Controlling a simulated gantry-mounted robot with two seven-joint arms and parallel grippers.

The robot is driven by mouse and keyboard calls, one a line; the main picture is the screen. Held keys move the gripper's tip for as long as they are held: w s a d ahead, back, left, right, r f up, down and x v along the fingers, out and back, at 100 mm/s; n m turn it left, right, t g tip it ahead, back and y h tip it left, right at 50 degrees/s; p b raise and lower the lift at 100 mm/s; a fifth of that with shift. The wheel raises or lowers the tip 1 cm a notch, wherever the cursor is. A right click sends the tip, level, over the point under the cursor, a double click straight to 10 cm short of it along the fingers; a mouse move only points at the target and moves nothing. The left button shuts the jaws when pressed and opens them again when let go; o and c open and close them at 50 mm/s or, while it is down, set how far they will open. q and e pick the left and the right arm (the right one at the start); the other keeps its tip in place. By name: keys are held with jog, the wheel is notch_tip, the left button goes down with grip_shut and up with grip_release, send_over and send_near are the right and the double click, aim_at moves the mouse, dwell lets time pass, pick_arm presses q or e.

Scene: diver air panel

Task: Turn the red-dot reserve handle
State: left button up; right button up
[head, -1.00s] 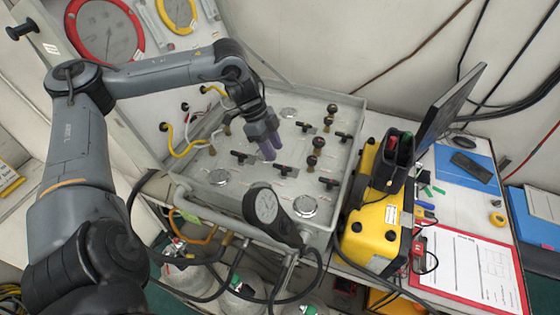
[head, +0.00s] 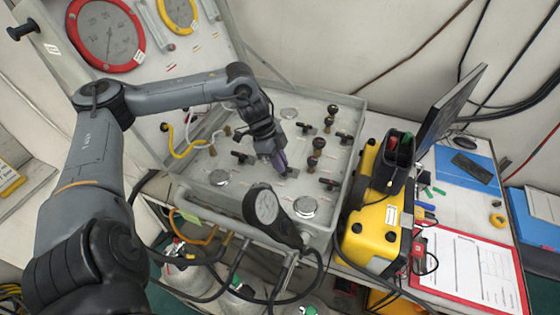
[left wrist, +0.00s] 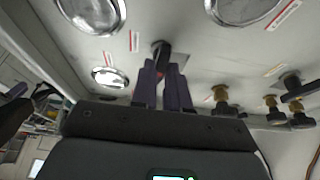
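My left gripper (head: 281,164) is low over the valve panel (head: 262,137), pointing down with purple fingers. In the left wrist view its two fingers (left wrist: 164,84) stand slightly apart at a black handle (left wrist: 160,47) on the panel. Part of that handle is hidden by the fingers, and I cannot tell whether they clamp it. Other black T-handles show on the panel, one left of the gripper (head: 241,157) and one right of it (head: 329,184). My right gripper is not in view.
A yellow case (head: 376,225) stands right of the panel. Yellow hoses (head: 186,150) run at its left.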

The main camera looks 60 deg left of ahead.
pick_arm(q)
grip_shut()
